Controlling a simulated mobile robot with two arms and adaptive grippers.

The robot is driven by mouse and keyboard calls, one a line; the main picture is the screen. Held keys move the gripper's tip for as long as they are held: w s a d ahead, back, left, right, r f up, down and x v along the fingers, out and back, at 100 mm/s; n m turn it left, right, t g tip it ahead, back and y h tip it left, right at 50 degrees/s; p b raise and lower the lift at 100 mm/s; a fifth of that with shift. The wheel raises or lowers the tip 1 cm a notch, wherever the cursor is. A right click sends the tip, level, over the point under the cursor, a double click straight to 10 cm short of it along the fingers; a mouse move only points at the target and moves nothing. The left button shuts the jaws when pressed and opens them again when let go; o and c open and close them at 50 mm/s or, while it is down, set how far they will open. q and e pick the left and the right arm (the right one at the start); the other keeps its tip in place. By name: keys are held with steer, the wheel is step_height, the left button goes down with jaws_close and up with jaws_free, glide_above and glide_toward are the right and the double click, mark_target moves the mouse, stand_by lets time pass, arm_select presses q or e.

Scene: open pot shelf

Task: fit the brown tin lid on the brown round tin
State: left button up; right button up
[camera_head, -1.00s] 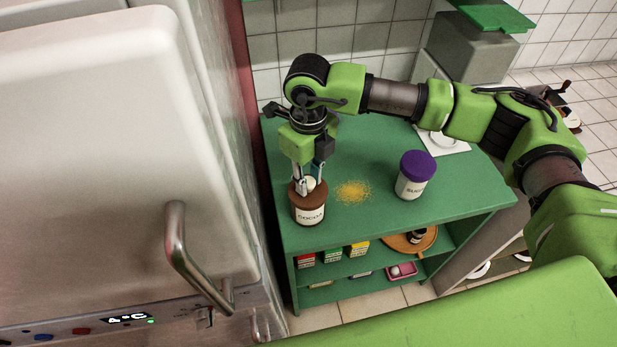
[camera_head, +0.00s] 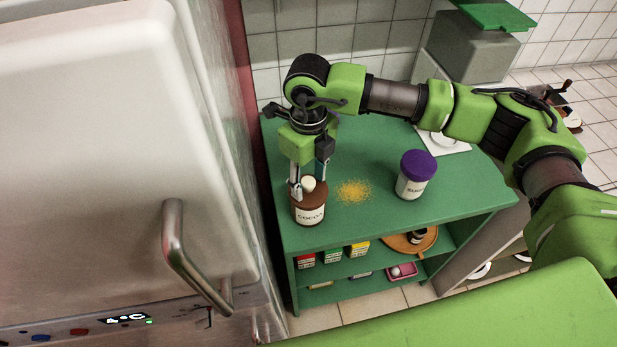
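The brown round tin (camera_head: 309,214), with a cream label reading COCOA, stands upright at the left front of the green shelf top. The brown tin lid (camera_head: 315,194), with a cream knob (camera_head: 308,184), sits on the tin's mouth and looks about level; whether it is fully seated I cannot tell. My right gripper (camera_head: 308,183) points down over the tin. Its fingers are spread to either side of the knob, with gaps showing between. My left gripper is not in view.
A white sugar jar with a purple lid (camera_head: 418,164) stands to the right. Yellow-brown powder (camera_head: 354,191) lies between it and the tin. A white fridge (camera_head: 110,160) with a handle borders the left. Small boxes (camera_head: 333,257) and an orange tray (camera_head: 398,243) fill the shelf below.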

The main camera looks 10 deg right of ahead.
step_height(320, 180, up, 12)
stand_by(0.6)
stand_by(0.5)
